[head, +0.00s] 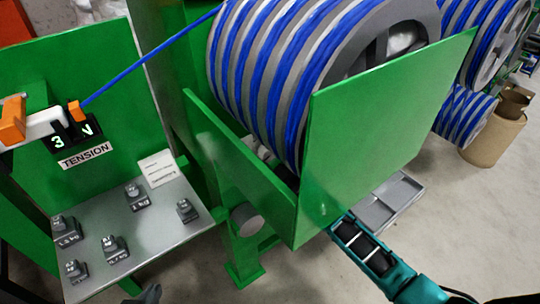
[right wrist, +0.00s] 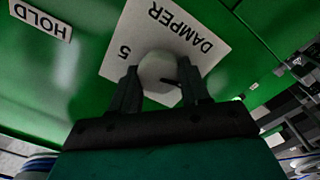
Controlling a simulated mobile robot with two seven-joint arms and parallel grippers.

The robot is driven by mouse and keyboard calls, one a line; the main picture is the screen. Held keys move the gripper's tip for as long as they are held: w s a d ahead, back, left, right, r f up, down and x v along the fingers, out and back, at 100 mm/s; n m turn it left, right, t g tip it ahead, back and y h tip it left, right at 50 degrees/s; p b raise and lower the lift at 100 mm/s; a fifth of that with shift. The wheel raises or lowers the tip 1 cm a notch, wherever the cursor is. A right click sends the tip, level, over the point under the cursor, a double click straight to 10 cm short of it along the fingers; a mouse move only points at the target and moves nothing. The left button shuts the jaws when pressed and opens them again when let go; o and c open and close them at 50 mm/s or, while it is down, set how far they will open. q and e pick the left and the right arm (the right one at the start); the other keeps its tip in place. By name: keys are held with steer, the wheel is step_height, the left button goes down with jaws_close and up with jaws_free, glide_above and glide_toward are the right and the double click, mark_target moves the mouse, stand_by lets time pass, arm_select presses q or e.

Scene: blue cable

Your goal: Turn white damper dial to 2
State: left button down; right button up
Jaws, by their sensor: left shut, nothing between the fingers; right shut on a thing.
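The white damper dial (right wrist: 160,72) shows in the right wrist view on a white plate (right wrist: 190,22), upside down, reading DAMPER with a 5 visible. A dark pointer mark shows on the dial's right side; the number it points at is hidden. My right gripper (right wrist: 161,90) has a finger on each side of the dial and is shut on it. In the head view my right arm comes in from the lower right, its fingers hidden by the green panel (head: 375,130).
A HOLD label (right wrist: 40,20) is beside the damper plate. A blue-cable drum (head: 290,80) stands behind the green panels. A grey shelf (head: 150,230) carries several small weights below the TENSION label (head: 86,155). A grey tray (head: 385,205) lies right of the panel.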

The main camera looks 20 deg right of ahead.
steer(key=o, duration=1)
steer(key=shift+o, duration=0.2)
arm_select(q)
steer(key=shift+r+p, duration=0.95)
steer(key=shift+p, duration=0.1)
arm_select(e)
steer(key=v, duration=1.3)
arm_select(q)
steer(key=shift+a+f, duration=0.1)
steer(key=shift+y, duration=0.5)
steer(key=a+r+p, duration=0.1)
steer(key=p, duration=0.1)
steer(key=s+r+p, duration=0.1)
steer(key=r+p, duration=0.1)
steer(key=p, duration=0.1)
steer(key=a+r+p, duration=0.1)
steer(key=p, duration=0.2)
steer(key=shift+s+a+r, duration=0.15)
steer(key=shift+s+a, duration=0.1)
steer(key=shift+a, duration=0.05)
arm_select(e)
steer(key=s+a+f+m+g+h, duration=0.1)
steer(key=s+m+g+h, duration=0.3)
steer(key=s+m, duration=0.5)
steer(key=s+a+g, duration=0.1)
steer(key=s+g, duration=0.1)
steer(key=s, duration=0.1)
steer(key=shift+m, duration=0.4)
